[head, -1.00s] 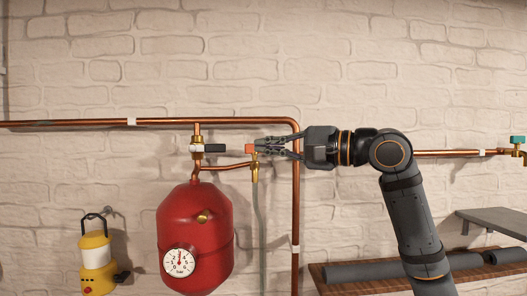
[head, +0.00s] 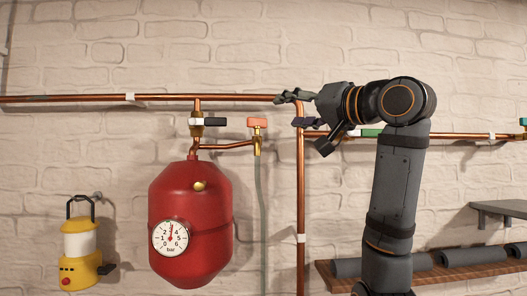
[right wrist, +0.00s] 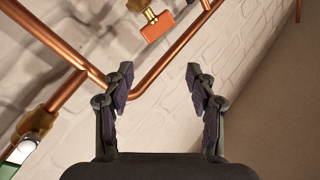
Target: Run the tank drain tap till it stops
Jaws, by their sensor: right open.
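The drain tap, a brass tap with an orange handle (head: 257,123), sits at the end of a short copper branch beside the red tank (head: 190,225). A thin grey hose (head: 262,215) hangs below it. The orange handle also shows at the top of the right wrist view (right wrist: 157,27), beyond the fingertips. My right gripper (head: 289,110) is open and empty, to the right of the tap and apart from it, in front of the pipe bend. Its two fingers also show spread in the right wrist view (right wrist: 158,78). My left gripper is out of view.
A black-handled valve (head: 212,122) is above the tank, whose round gauge (head: 171,238) faces out. A green-handled valve (head: 368,132) is partly behind my right gripper. Copper pipe (head: 80,98) runs along the brick wall. A yellow lantern (head: 80,250) hangs left; a shelf (head: 340,275) is lower right.

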